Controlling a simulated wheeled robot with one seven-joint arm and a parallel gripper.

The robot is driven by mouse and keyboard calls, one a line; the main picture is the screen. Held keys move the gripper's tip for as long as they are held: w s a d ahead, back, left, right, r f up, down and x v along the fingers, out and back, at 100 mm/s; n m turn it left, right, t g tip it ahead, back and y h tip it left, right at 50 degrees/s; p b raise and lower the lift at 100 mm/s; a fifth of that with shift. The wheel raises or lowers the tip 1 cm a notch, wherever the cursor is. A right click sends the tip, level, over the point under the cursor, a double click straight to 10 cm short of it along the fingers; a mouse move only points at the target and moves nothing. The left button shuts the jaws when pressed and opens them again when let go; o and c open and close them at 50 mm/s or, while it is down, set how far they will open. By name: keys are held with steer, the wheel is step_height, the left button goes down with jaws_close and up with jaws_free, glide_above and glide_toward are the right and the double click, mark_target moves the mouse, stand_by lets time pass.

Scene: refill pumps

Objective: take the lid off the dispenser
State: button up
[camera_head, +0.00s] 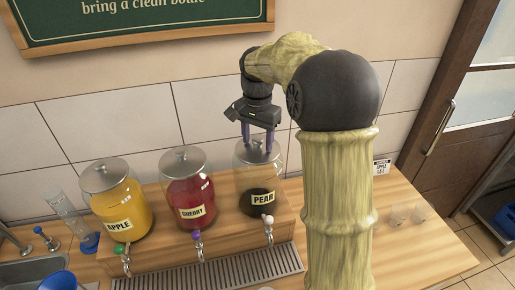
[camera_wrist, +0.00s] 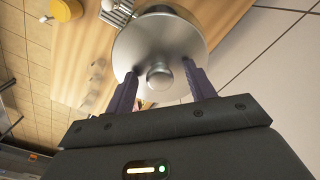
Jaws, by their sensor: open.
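The pear dispenser (camera_head: 264,185) is a clear jar with a little dark liquid low in it, on the wooden stand at the right of three. Its metal lid (camera_wrist: 170,48) with a round knob (camera_wrist: 160,76) is on the jar. My gripper (camera_head: 259,150) points down over this lid. In the wrist view my gripper (camera_wrist: 160,80) is open, one purple finger on each side of the knob. I cannot tell whether the fingers touch the lid.
The cherry dispenser (camera_head: 190,190) and the apple dispenser (camera_head: 118,205) stand to the left, both lidded and fuller. A drip tray (camera_head: 235,270) lies in front. Small glasses (camera_head: 398,214) stand on the counter at right. The tiled wall is close behind.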

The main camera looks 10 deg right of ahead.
mark_target(257, 139)
steer(key=c, duration=1.1)
steer(key=shift+r, duration=0.1)
step_height(257, 139, up, 10)
steer(key=shift+f+b, duration=0.1)
steer(key=shift+b, duration=0.65)
